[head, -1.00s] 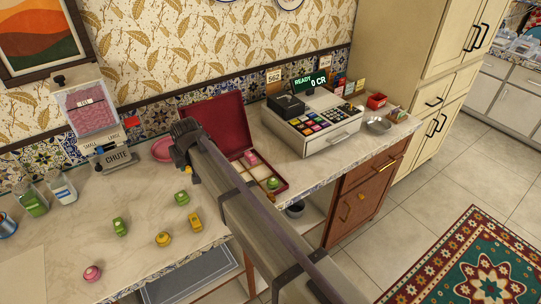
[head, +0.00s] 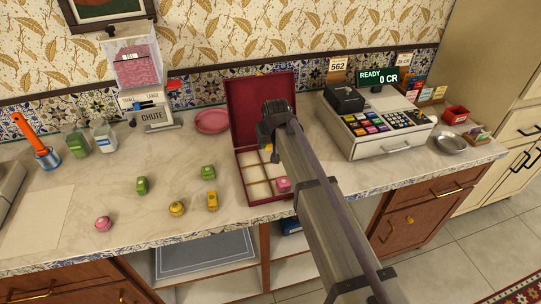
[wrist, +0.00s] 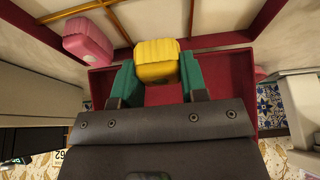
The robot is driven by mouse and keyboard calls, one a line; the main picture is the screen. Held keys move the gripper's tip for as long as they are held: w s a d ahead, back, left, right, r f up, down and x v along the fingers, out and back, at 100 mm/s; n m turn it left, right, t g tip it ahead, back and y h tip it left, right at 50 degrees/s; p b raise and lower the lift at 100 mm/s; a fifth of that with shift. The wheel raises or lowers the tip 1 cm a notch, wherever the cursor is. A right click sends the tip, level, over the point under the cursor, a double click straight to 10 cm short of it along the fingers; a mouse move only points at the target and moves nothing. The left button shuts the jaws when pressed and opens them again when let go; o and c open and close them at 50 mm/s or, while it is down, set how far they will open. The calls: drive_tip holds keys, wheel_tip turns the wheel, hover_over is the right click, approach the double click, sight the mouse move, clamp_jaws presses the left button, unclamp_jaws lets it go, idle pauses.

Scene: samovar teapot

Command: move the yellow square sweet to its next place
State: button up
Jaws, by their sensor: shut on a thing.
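My gripper (wrist: 159,80) is shut on a yellow square sweet (wrist: 156,62), with a green finger on each side of it. In the head view my arm's end is over the back part of the open red box (head: 268,202), and a bit of the yellow sweet (head: 268,148) shows below it. Whether the sweet touches the box floor cannot be told. The box has pale compartments with gold dividers. A pink sweet (head: 283,184) sits in its front right compartment; it also shows left of the gripper in the wrist view (wrist: 88,40). My arm hides part of the box.
The raised red lid (head: 250,105) stands behind the box. Left on the counter are two green sweets (head: 142,185) (head: 208,172), a round yellow one (head: 177,208), another yellow one (head: 212,200) and a pink one (head: 103,223). A cash register (head: 385,125) stands right.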

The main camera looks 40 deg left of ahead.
sight(270, 149)
wheel_tip(270, 149, down, 4)
drive_tip(key=b, duration=0.3)
drive_tip(key=shift+r, duration=0.35)
drive_tip(key=shift+f, duration=0.2)
drive_tip(key=o, duration=0.6)
drive_tip(key=shift+r, duration=0.1)
drive_tip(key=shift+r+p, duration=0.35)
drive_tip(key=shift+p, duration=0.1)
drive_tip(key=p+v, duration=1)
drive_tip(key=v, duration=0.1)
drive_tip(key=shift+d+r, duration=0.15)
drive_tip(key=shift+r, duration=0.05)
